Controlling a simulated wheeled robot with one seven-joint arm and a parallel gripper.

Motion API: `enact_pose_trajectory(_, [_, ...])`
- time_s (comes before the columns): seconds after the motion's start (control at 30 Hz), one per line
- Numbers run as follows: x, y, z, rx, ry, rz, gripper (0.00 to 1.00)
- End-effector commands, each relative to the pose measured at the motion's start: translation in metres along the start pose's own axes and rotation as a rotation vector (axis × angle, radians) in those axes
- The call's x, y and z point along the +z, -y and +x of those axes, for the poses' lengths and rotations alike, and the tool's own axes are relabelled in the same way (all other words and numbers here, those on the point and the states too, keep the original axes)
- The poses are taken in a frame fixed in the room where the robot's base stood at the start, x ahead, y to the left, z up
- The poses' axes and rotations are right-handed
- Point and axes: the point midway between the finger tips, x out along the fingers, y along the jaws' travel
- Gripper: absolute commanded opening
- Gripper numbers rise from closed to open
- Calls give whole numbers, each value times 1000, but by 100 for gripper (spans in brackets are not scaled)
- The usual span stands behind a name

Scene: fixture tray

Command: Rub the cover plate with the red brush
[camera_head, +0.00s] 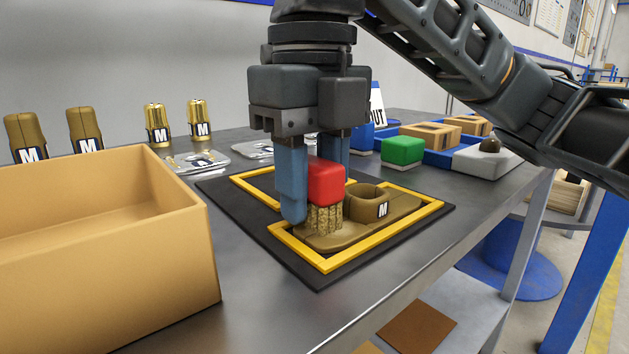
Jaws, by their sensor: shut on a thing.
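My gripper (318,190) points straight down, with its blue fingers on either side of the red brush (325,182), and is shut on it. The brush has a red block on top and tan bristles below. The bristles meet the near left part of the brown cover plate (402,206), and look to be touching it. The cover plate lies flat inside a yellow frame (347,258) on a black mat (316,278). It has a raised round collar with an M label. Part of the brush and plate is hidden behind the near finger.
A large open tan box (180,262) stands at the front left. Brown and gold M-labelled parts (158,125) stand along the back left. A green block (402,150), a blue tray (434,157) and a grey block with a dark knob (487,158) sit to the right.

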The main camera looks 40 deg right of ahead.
Motion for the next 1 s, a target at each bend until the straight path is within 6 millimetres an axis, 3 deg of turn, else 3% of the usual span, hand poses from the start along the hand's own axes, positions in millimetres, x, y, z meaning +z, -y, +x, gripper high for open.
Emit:
enact_pose_trajectory(0.73, [0, 0, -57, 1, 0, 0, 3])
enact_pose_trajectory(1.0, [0, 0, -59, 1, 1, 0, 3])
